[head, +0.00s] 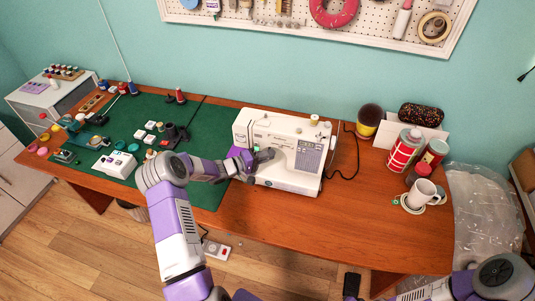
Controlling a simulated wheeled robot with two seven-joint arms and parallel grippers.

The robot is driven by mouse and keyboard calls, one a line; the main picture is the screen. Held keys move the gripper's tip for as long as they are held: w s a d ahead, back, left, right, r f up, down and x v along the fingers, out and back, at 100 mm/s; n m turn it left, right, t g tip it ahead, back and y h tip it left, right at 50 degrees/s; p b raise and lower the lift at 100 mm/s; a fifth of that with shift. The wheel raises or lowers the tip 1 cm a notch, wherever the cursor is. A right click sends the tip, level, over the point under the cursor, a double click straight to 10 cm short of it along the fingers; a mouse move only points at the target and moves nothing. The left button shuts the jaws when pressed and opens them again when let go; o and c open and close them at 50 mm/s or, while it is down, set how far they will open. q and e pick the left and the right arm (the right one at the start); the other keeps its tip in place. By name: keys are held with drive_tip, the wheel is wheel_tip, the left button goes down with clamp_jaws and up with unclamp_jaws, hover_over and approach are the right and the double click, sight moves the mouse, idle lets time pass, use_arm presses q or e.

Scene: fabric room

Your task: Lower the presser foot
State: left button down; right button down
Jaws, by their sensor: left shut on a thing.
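A white sewing machine (308,138) stands upright on the wooden table, near the middle of the view. My left arm reaches in from the left, and my left gripper (262,158) is at the open space under the machine's upper arm, by the needle area. The gripper is shut on a small part there. The presser foot and its lever are hidden behind the gripper or too small to make out. My right arm shows at the bottom right corner, with its gripper out of view.
A green cutting mat (207,122) with several small sewing items covers the table's left part. A red and white can (404,150) and a white mug (420,193) stand right of the machine. A black cord (349,160) lies beside it. The table front (300,225) is clear.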

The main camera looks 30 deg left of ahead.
use_arm(q)
drive_tip(key=shift+a+f+m+g+y+p, duration=0.1)
drive_tip(key=shift+f+m+g+y+p, duration=0.35)
drive_tip(key=shift+m+g+y+p, duration=0.5)
drive_tip(key=shift+s+a+f+m+g+y+p, duration=0.1)
drive_tip(key=shift+a+f+m+g+y+p, duration=0.1)
drive_tip(key=shift+f+m+g+y+p, duration=0.25)
drive_tip(key=shift+a+f+m+g+y+p, duration=0.1)
drive_tip(key=shift+a+f+m+y+p, duration=0.1)
drive_tip(key=shift+m+y+p, duration=0.4)
drive_tip(key=shift+f, duration=0.1)
drive_tip(key=c, duration=1.6)
unclamp_jaws()
drive_tip(key=shift+o, duration=0.2)
drive_tip(key=v, duration=0.7)
drive_tip(key=shift+s+r+p, duration=0.25)
drive_tip(key=shift+s+p, duration=0.05)
drive_tip(key=shift+p, duration=0.15)
drive_tip(key=shift+f, duration=0.1)
